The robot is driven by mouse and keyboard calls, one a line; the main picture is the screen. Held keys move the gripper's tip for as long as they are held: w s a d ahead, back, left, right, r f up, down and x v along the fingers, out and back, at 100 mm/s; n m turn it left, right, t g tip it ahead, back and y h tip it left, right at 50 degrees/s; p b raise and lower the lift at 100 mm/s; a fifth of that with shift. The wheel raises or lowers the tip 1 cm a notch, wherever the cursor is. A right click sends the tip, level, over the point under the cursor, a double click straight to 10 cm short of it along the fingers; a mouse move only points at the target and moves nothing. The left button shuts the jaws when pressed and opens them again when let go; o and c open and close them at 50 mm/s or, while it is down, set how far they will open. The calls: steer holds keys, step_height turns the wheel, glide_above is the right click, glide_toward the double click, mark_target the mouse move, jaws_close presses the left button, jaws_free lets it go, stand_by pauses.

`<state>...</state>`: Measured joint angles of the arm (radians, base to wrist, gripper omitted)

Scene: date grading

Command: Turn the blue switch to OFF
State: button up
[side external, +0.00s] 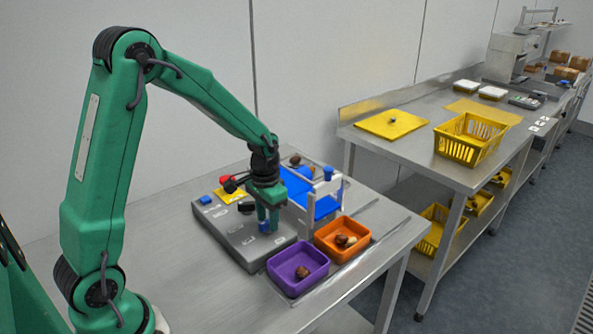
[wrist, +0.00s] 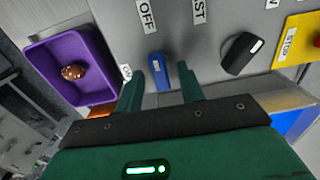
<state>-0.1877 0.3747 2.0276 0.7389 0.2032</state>
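The blue switch (wrist: 159,74) is a long knob on the grey control panel (wrist: 222,15). Its pale-tipped end points up in the wrist view, roughly toward the OFF label (wrist: 146,15). The ON label (wrist: 125,73) is to its left, partly hidden by a finger. My gripper (wrist: 161,82) is open, with one finger on each side of the switch and a small gap showing on both sides. In the side external view my gripper (side external: 268,222) points down over the panel, and its fingers partly hide the blue switch (side external: 264,226).
A black knob (wrist: 242,54) and a yellow STOP plate (wrist: 291,42) with a red button are to the right. A purple tray (wrist: 97,48) holding a date is to the left. An orange tray (side external: 357,254) and a blue belt (side external: 297,186) stand close by.

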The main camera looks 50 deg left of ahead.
mark_target(267, 222)
steer(key=shift+r, duration=0.15)
step_height(267, 222, up, 7)
steer(key=shift+r, duration=0.3)
stand_by(0.3)
steer(key=s+d+r+t, duration=0.2)
steer(key=s+r, duration=0.3)
steer(key=s, duration=0.3)
steer(key=s+d+r+t, duration=0.3)
steer(key=s+d+r, duration=0.2)
steer(key=s, duration=0.4)
steer(key=shift+d+r+t, duration=0.25)
steer(key=shift+r+t, duration=0.05)
steer(key=shift+r, duration=0.05)
steer(key=shift+c, duration=0.2)
stand_by(0.3)
